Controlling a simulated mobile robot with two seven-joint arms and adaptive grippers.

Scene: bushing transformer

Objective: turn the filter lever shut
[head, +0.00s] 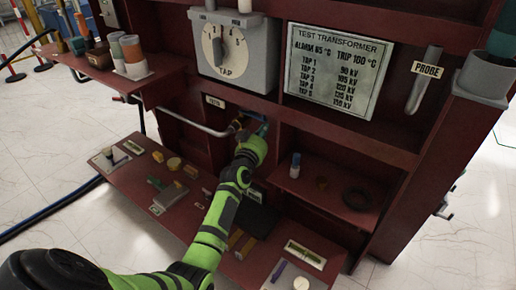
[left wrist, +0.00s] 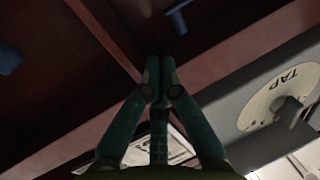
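My left gripper (head: 262,129) is at the end of the green arm, in the recess below the tap dial, beside the pipe end. In the left wrist view its teal fingers (left wrist: 160,70) are together at the tips, with nothing visible between them. A grey pipe (head: 190,123) runs to a small brass fitting (head: 238,123) next to the gripper, below a small label (head: 215,101). The filter lever cannot be made out clearly there; the gripper partly covers that spot. A blue handle-like part (left wrist: 178,17) shows beyond the fingertips in the left wrist view. My right gripper is not in view.
The grey tap dial box (head: 258,75) and the test transformer plate (head: 334,70) are above the recess. A lower shelf (head: 125,185) holds several small parts. A probe (head: 425,80) hangs at right. A dark ring (head: 360,198) lies on the right shelf.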

